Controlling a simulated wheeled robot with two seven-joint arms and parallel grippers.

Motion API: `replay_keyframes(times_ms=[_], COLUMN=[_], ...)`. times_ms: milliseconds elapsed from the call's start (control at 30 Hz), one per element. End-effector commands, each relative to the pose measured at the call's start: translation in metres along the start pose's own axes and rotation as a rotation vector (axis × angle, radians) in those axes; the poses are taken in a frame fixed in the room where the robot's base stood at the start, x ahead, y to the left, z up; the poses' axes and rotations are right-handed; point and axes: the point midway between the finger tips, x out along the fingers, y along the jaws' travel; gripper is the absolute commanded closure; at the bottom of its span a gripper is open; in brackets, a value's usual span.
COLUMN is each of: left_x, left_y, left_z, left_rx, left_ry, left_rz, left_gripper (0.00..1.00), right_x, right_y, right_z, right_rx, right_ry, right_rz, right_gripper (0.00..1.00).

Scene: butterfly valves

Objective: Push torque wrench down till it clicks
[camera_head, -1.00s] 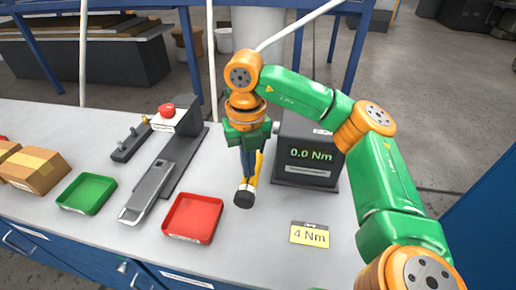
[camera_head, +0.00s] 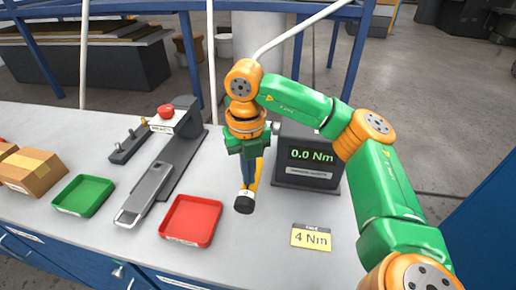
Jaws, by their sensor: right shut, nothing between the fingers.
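The torque wrench (camera_head: 245,201) has a yellow shaft and a black end with a white band, pointing toward me in front of the torque tester. The tester (camera_head: 310,155) is a dark box whose display reads 0.0 Nm. My right gripper (camera_head: 249,184) points down from above, directly over the wrench and overlapping it in the view. Its fingers are shut with nothing between them. Whether the fingertips touch the wrench, I cannot tell. The wrench's far end is hidden behind the gripper and wrist. A yellow card (camera_head: 311,238) reads 4 Nm. My left gripper is not in view.
A red tray (camera_head: 190,221) and a green tray (camera_head: 82,196) stand empty to the left. A grey fixture with a red button (camera_head: 166,111) stands behind them. A cardboard box (camera_head: 33,171) sits at the far left. The bench around the card is clear.

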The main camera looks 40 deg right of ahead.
Motion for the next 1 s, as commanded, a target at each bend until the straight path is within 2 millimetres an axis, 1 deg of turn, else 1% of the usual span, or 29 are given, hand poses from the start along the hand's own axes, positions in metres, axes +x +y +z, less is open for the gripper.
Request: replay_keyframes(times_ms=[33,367,467,567,1000], left_x=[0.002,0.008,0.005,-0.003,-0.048], left_y=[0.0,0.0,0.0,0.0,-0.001], left_z=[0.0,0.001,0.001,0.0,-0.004], left_rx=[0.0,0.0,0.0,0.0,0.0], left_ry=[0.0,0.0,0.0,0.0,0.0], left_rz=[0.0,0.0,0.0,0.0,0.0], left_gripper=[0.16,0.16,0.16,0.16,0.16], right_x=[0.003,0.011,0.008,-0.001,-0.053], right_y=[0.0,0.0,0.0,0.0,0.0], right_z=[-0.001,-0.001,-0.001,-0.001,0.0], right_rx=[-0.001,-0.001,-0.001,-0.001,-0.001], right_ry=[0.004,0.005,0.005,0.005,0.002], right_rz=[-0.002,-0.002,-0.002,-0.002,-0.001], right_gripper=[1.0,1.0,1.0,1.0,1.0])
